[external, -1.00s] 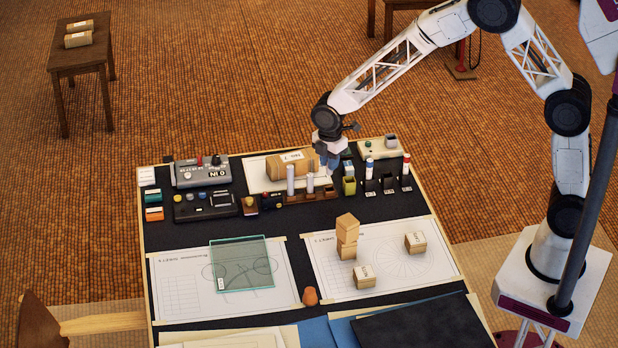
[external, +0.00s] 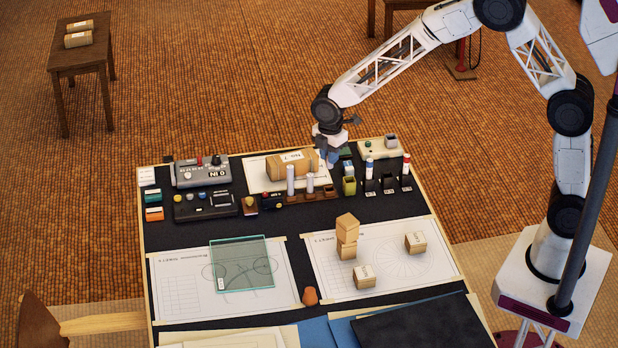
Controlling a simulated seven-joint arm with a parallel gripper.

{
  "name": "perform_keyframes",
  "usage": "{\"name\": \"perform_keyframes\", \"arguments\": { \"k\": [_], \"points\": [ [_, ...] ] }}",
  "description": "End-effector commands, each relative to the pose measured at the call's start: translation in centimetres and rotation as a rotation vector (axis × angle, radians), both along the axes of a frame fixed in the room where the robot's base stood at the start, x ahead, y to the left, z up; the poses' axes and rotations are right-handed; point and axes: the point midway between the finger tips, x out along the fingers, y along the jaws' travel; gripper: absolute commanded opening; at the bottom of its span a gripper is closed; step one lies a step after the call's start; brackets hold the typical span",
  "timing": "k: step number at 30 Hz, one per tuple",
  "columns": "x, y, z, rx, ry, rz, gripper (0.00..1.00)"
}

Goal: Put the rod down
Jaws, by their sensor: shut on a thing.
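My gripper (external: 330,156) points down at the back of the drafting board, at the right end of a tan block with a label (external: 291,164). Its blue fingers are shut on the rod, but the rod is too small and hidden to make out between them. Just in front stands a low brown rack (external: 318,195) with upright pale cylinders, a taller one (external: 290,180) at the left and a shorter one (external: 310,183) beside it. I cannot tell whether what I hold touches the rack or the board.
A green-yellow cup (external: 349,186) and several dark holders with capped markers (external: 369,173) stand close right of my gripper. A grey control box (external: 201,172) is at the left. Stacked wooden blocks (external: 347,237) and a glass sheet (external: 242,265) lie nearer the front.

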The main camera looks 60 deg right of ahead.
Motion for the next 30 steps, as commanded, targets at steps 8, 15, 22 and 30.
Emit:
{"name": "perform_keyframes", "arguments": {
  "k": [8, 15, 22, 30],
  "points": [
    [0.0, 0.7, -0.1, 0.0, 0.0, 0.001, 0.0],
    [-0.4, 4.0, -0.6, 0.0, 0.0, 0.003, 0.0],
    [-1.3, 9.4, -1.5, 0.0, 0.0, 0.005, 0.0],
    [-3.0, 16.3, -2.6, 0.0, 0.001, 0.004, 0.0]
  ]
}}
